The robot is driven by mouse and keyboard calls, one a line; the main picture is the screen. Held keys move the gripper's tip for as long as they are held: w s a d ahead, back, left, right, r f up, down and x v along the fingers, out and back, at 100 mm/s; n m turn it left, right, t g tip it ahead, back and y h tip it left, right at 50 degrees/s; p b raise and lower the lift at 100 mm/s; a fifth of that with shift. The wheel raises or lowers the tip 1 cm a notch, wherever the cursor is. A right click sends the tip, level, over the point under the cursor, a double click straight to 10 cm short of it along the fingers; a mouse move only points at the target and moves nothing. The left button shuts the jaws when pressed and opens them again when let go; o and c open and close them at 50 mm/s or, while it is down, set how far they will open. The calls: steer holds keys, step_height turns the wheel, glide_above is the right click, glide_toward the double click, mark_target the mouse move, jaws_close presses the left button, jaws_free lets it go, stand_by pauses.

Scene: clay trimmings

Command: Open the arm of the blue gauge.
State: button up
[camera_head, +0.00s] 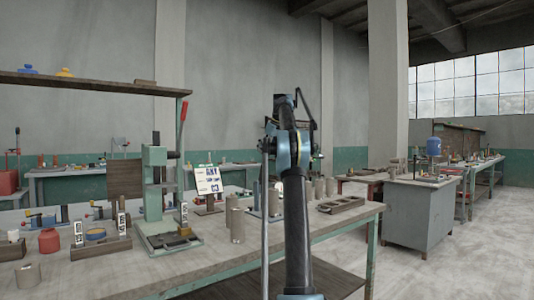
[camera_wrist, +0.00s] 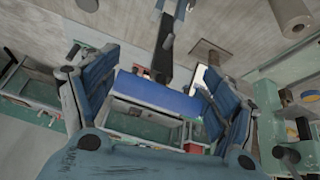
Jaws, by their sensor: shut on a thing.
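In the wrist view, a blue bar-shaped part (camera_wrist: 160,96), seemingly of the blue gauge, lies between the two blue-padded fingers of my gripper (camera_wrist: 158,82). The fingers are shut on it, one at each end. A dark upright piece (camera_wrist: 164,45) rises behind the blue part; I cannot tell whether they are joined. In the head view my own arm stands in front of the bench and hides the gripper and most of what it holds. How far the gauge's arm is open cannot be told.
The workbench (camera_head: 95,270) carries a green press (camera_head: 155,180), a red jar (camera_head: 49,240), a grey cylinder (camera_head: 237,222) and a slotted metal block (camera_head: 341,204) near its right end. A grey cabinet (camera_head: 415,215) stands apart at the right, with open floor between.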

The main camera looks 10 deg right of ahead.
steer(key=shift+d, duration=0.4)
steer(key=o, duration=1.3)
steer(key=shift+w, duration=0.1)
steer(key=shift+o, duration=0.2)
steer(key=shift+a, duration=0.1)
steer(key=shift+r, duration=0.2)
steer(key=v, duration=0.7)
